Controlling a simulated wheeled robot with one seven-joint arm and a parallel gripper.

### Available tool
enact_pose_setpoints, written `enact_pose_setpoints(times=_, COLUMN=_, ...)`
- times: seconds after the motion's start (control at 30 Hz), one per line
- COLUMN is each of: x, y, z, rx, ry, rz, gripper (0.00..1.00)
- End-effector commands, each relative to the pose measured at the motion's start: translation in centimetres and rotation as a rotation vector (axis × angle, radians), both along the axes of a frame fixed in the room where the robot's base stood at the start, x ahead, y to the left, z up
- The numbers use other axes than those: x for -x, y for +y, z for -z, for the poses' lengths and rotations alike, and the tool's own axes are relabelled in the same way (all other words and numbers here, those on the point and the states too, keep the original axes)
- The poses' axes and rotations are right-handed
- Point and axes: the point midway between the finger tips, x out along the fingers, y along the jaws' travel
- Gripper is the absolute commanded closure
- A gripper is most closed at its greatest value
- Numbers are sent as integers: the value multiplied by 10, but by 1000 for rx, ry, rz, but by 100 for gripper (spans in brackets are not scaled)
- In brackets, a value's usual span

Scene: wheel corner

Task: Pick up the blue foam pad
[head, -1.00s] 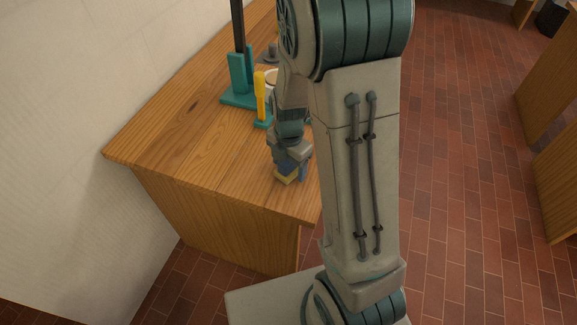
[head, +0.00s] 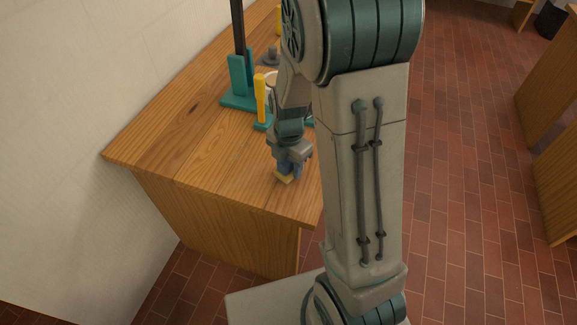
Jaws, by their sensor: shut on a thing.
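My gripper (head: 291,161) points down over the near end of the wooden bench, close to its right edge.
The wooden bench (head: 178,150) runs along the white wall at left. A teal stand (head: 237,85) with a dark post and a yellow upright piece (head: 261,100) on a teal base stand behind my gripper. The bench's left front is bare. Other wooden furniture (head: 548,90) stands at far right.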

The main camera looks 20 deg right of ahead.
Motion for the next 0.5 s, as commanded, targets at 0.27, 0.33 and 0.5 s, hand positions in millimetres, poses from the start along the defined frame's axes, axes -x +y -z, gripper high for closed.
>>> enact_pose_setpoints(times=0.27, x=5, y=-24, z=-41, rx=-1, ry=-5, rz=10, gripper=81)
enact_pose_setpoints(times=0.33, x=8, y=-40, z=-51, rx=0, ry=-6, rz=10, gripper=81)
enact_pose_setpoints(times=0.5, x=17, y=-76, z=-73, rx=1, ry=-4, rz=8, gripper=81)
